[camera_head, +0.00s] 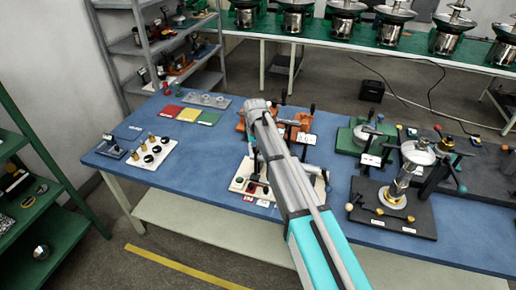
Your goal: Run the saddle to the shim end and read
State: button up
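A fixture with a white base (238,187) sits at the middle of the blue bench. It has dark round parts and small labels at its front edge. My grey and cyan arm crosses in front of it and hides much of its middle. I cannot tell a saddle or a shim end on it at this size, and no reading is legible. My gripper does not show; the far end of the visible arm is above the bench, near an orange fixture (300,130).
The blue bench (215,155) is clear left of the white-based fixture. Red, yellow and green mats (187,115) lie at its back left, a white knob panel (152,152) at left. A dark-based fixture (405,220) with a silver column and green-based fixture (350,142) stand right.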

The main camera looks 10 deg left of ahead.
grip_shut()
jog(key=shift+d, duration=0.15)
jog(key=s+d, duration=0.1)
jog(key=d, duration=1.8)
jog(key=shift+s+d, duration=0.35)
jog(key=shift+d, duration=0.05)
dwell(2.0)
jog(key=o, duration=0.8)
grip_release()
notch_tip(320, 180, up, 6)
jog(key=p, duration=0.6)
